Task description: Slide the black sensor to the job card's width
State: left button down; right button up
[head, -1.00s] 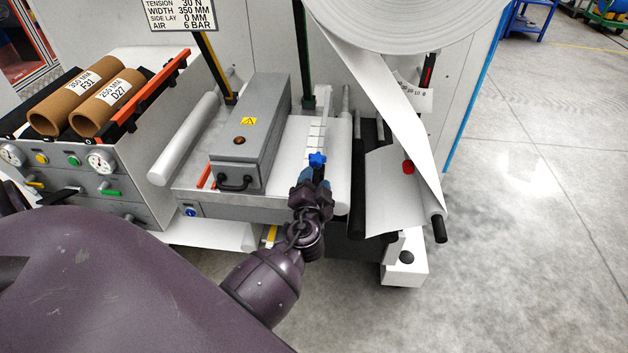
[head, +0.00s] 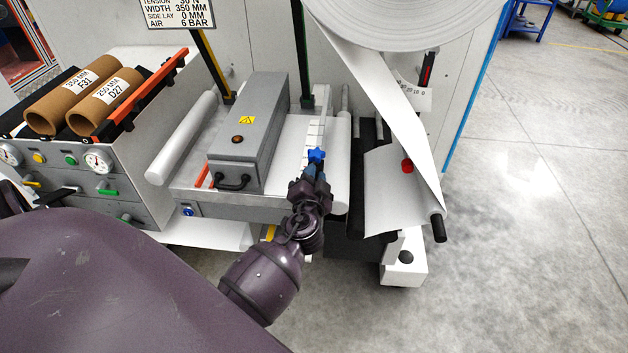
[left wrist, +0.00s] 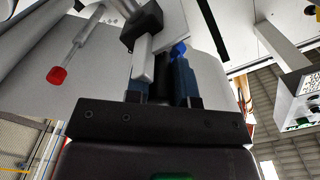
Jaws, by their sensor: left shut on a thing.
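My left gripper (head: 315,170) has its blue fingers at the near end of a white scale strip (head: 315,133), just below a blue star knob (head: 316,155). In the left wrist view its fingers (left wrist: 160,85) are closed around a small dark piece (left wrist: 160,88), apparently the black sensor. In the head view the fingers and wrist hide this piece. The job card (head: 180,14) at the top left reads WIDTH 350 MM, side lay 0 mm and air 6 bar. The scale marks are too small to read. My right gripper is not in view.
A grey box with a handle (head: 247,140) stands left of the strip. White web (head: 395,190) hangs right of it, by a red knob (head: 407,166). Cardboard cores (head: 75,100) lie at the left. Open floor (head: 530,230) is at the right.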

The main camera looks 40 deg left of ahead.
pick_arm(q)
jog(key=x, duration=0.2)
jog(key=shift+w+a+f+b, duration=0.15)
jog(key=shift+w+a+b, duration=0.1)
jog(key=shift+w+b, duration=0.15)
jog(key=shift+w+a, duration=0.15)
jog(key=shift+w, duration=0.1)
jog(key=shift+w+r, duration=0.1)
jog(key=shift+r, duration=0.15)
jog(key=c, duration=1)
grip_release()
jog(key=shift+f, duration=0.1)
